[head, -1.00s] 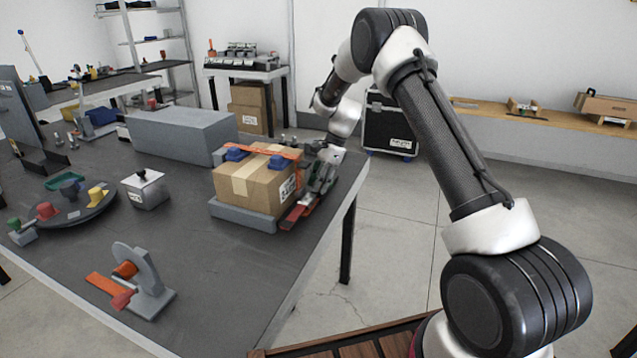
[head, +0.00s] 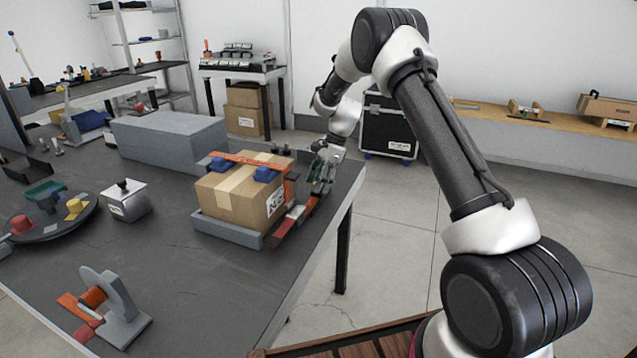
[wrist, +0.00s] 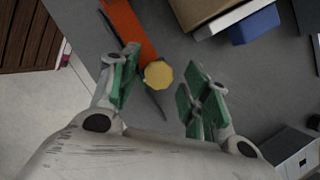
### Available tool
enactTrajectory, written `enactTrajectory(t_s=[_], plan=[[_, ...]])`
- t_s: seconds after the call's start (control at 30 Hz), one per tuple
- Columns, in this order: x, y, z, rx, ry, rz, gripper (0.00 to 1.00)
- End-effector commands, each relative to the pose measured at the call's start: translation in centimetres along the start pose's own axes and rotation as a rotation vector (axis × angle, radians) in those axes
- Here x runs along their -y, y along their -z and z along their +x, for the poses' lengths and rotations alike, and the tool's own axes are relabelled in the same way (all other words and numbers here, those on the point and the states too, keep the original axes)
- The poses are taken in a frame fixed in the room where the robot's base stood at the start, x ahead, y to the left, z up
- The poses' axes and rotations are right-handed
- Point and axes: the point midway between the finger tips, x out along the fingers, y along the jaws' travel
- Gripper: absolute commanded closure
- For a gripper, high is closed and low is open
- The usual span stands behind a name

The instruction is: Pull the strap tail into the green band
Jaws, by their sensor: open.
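A cardboard box (head: 238,207) sits on a grey base, with an orange strap (head: 240,161) across its top over blue corner pieces (head: 267,174). A red-orange strip (head: 288,227) lies beside the box on the right; an orange strip (wrist: 130,30) shows in the wrist view. A yellow eight-sided piece (wrist: 165,76) is at that strip's end, between my fingers in the picture; contact cannot be told. My gripper (head: 322,172) is open beside the box's right side; its green-padded fingers (wrist: 160,82) stand apart in the wrist view. I cannot make out a green band.
A long grey block (head: 170,135) stands behind the box. A metal box with a dark knob (head: 125,203) and a grey fixture with orange parts (head: 110,305) stand to the left and front. The table's right edge is close to my gripper.

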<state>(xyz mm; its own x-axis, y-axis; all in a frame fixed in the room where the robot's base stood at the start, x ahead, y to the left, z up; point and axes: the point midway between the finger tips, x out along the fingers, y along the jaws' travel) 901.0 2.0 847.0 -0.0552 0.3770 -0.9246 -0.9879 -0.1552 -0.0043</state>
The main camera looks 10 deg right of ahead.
Motion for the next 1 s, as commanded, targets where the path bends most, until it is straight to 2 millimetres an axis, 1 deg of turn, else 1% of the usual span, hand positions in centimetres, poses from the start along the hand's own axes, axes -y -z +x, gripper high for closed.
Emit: enactTrajectory(t_s=[0.23, 0.37, 0.47, 0.7, 0.8, 0.9, 1.0], plan=[[-0.1, 0.0, 0.0, 0.001, -0.003, 0.0, 0.52], [0.0, -0.1, -1.0, 0.001, 0.0, 0.0, 0.52], [0.0, 0.0, -2.8, 0.001, 0.001, 0.001, 0.52], [0.0, 0.0, -8.2, 0.001, 0.001, 0.0, 0.52], [0.0, 0.1, -10.0, 0.001, 0.001, 0.001, 0.52], [0.0, 0.1, -11.1, 0.001, -0.001, 0.001, 0.52], [0.0, 0.1, -11.8, 0.001, -0.001, 0.001, 0.52]])
